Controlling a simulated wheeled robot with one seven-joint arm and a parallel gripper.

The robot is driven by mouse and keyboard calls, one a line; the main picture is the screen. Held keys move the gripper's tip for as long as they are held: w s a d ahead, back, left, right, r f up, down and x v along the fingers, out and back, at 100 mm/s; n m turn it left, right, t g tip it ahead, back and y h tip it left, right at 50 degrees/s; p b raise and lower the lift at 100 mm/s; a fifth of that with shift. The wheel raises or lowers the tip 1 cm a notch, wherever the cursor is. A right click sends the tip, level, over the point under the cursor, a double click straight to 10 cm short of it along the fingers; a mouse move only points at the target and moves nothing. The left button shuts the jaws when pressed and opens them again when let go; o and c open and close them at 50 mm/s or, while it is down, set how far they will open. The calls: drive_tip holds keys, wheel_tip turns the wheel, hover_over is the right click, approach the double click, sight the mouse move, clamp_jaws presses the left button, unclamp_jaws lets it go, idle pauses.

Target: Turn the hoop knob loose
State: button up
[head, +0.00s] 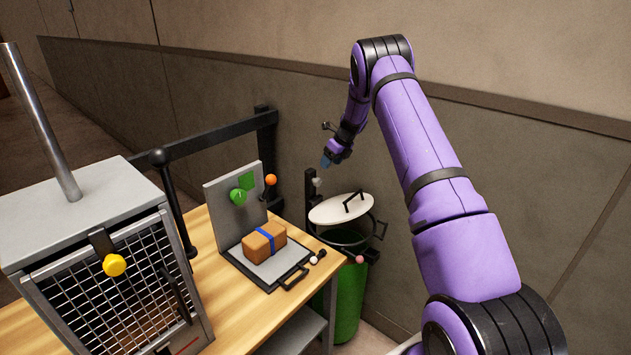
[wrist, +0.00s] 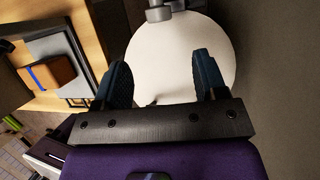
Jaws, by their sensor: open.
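A green bin (head: 348,308) stands beside the table with a dark hoop (head: 345,238) around its top. A white round lid (head: 328,209) with a black handle sits tilted above the hoop; it also shows in the wrist view (wrist: 180,52). A small pink knob (head: 360,259) is at the hoop's front; I cannot tell for sure that it is the hoop knob. A small pale knob (head: 317,182) is at the dark post behind the lid. My gripper (head: 325,163) is open and empty, above the post and lid; its two fingers (wrist: 162,75) are apart in the wrist view.
A wooden table (head: 217,285) holds a grey press-like stand (head: 233,205) with a brown, blue-banded package (head: 264,242). A grey mesh-door cabinet (head: 75,215) with a yellow knob stands at left. A black rail and the wall run behind.

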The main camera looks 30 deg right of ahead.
sight(320, 181)
drive_tip(key=x, duration=1)
drive_tip(key=shift+w+a+f, duration=0.1)
drive_tip(key=shift+w+f, duration=0.05)
drive_tip(key=shift+f, duration=0.1)
drive_tip(key=c, duration=0.9)
